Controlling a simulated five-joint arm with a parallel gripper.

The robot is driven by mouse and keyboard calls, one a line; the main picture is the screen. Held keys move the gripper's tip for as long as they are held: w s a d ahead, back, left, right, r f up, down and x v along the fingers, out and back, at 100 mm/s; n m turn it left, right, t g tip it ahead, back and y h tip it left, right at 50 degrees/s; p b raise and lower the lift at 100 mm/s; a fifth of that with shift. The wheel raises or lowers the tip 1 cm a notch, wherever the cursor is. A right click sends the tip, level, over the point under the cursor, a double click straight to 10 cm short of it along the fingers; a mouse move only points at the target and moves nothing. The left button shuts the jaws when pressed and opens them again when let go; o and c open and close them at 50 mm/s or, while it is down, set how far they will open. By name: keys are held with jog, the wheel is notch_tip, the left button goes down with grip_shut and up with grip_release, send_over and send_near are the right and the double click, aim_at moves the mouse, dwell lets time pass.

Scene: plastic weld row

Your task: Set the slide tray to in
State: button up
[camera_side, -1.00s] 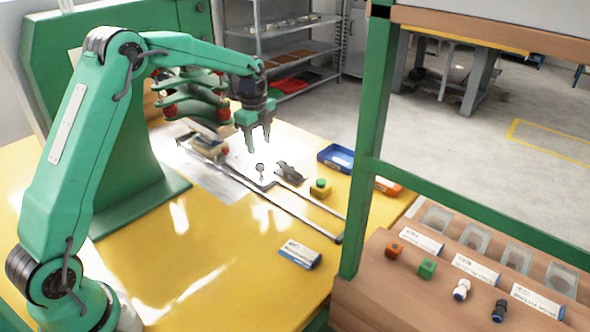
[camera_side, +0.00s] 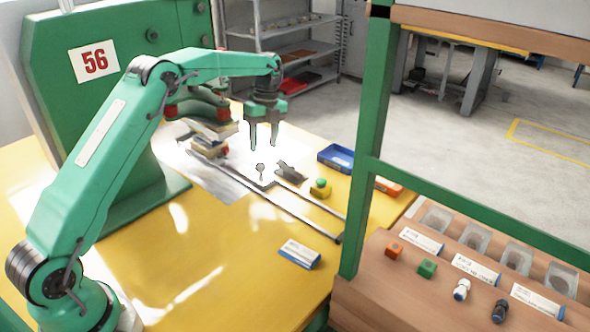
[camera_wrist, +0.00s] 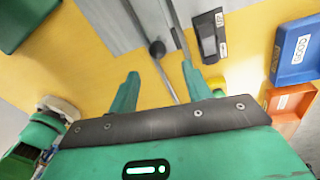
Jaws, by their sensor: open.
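The slide tray (camera_side: 238,162) is a pale grey plate on two long rails in the side view. Its surface is washed out by glare, so its edges are hard to tell. My gripper (camera_side: 264,149) is open and empty, above and a little behind the knob in the side view. In the wrist view my fingers (camera_wrist: 161,84) are spread, with the knob beyond them, between their lines. No contact shows.
The rails (camera_side: 300,209) run down right across the yellow table. Near the rails are a dark block (camera_side: 288,172), a yellow button box (camera_side: 320,189), a blue bin (camera_side: 336,158) and a label block (camera_side: 300,252).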

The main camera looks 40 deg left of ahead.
jog(key=shift+s+a+f, duration=0.1)
jog(key=shift+s+f, duration=0.15)
jog(key=shift+f, duration=0.9)
jog(key=shift+s+f, duration=0.2)
jog(key=shift+f, duration=1)
jog(key=shift+s+a+f, duration=0.1)
jog(key=shift+s+f, duration=0.15)
jog(key=shift+f, duration=0.9)
grip_shut()
